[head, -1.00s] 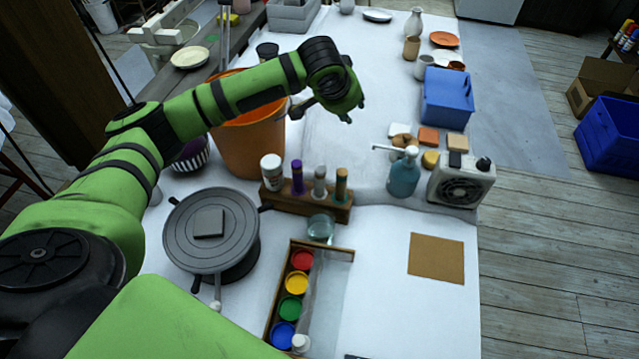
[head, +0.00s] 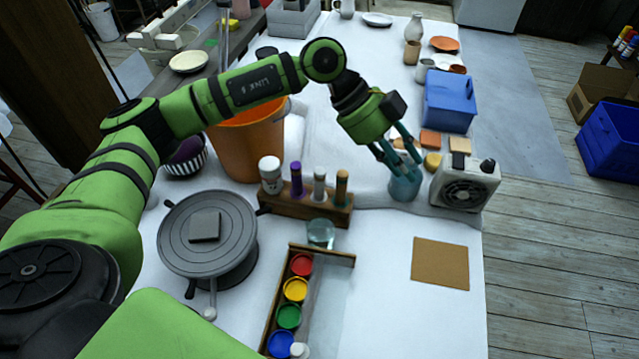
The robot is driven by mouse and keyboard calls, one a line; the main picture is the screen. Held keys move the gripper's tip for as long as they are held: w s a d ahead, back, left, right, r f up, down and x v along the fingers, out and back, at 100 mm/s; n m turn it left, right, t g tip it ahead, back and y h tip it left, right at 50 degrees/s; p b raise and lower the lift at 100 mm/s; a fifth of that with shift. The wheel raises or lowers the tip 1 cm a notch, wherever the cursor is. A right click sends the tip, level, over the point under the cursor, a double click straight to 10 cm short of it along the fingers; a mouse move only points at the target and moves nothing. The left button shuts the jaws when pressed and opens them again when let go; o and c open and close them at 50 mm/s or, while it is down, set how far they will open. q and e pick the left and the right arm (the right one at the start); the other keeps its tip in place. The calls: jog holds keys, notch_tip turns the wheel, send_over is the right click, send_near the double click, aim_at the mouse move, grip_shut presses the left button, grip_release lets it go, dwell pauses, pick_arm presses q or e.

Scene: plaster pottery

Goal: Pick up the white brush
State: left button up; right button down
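A wooden rack (head: 310,208) stands mid-table with several upright items in it. The leftmost is a thick white one (head: 270,175). Beside it stand a purple one (head: 296,178), a pale grey-white one (head: 319,184) and a brown one with a teal base (head: 341,188). I cannot tell for sure which is the white brush. My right gripper is not in view.
An orange bucket (head: 245,150) stands behind the rack and a grey turntable (head: 206,235) left of it. A paint tray (head: 268,325) lies in front. A small grey fan box (head: 464,186) is beside the bottle. The table front right holds a flat brown board (head: 440,262).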

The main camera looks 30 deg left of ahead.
pick_arm(q)
jog(key=a+f+n+y, duration=0.1)
jog(key=a+f+y, duration=0.4)
jog(key=a, duration=0.4)
jog(key=n+y, duration=0.2)
jog(key=y, duration=0.2)
send_over(319, 182)
jog(key=w, duration=0.1)
jog(key=shift+w+d+f, duration=0.15)
jog(key=shift+d+f, duration=0.1)
jog(key=shift+f, duration=0.5)
jog(key=shift+a+f, duration=0.2)
jog(key=shift+a, duration=0.05)
jog(key=f, duration=0.2)
jog(key=f+p, duration=0.1)
jog(key=f, duration=0.1)
jog(key=f+p, duration=0.1)
jog(key=f, duration=0.1)
jog(key=shift+a, duration=0.25)
jog(key=shift+f, duration=0.35)
jog(key=c, duration=0.7)
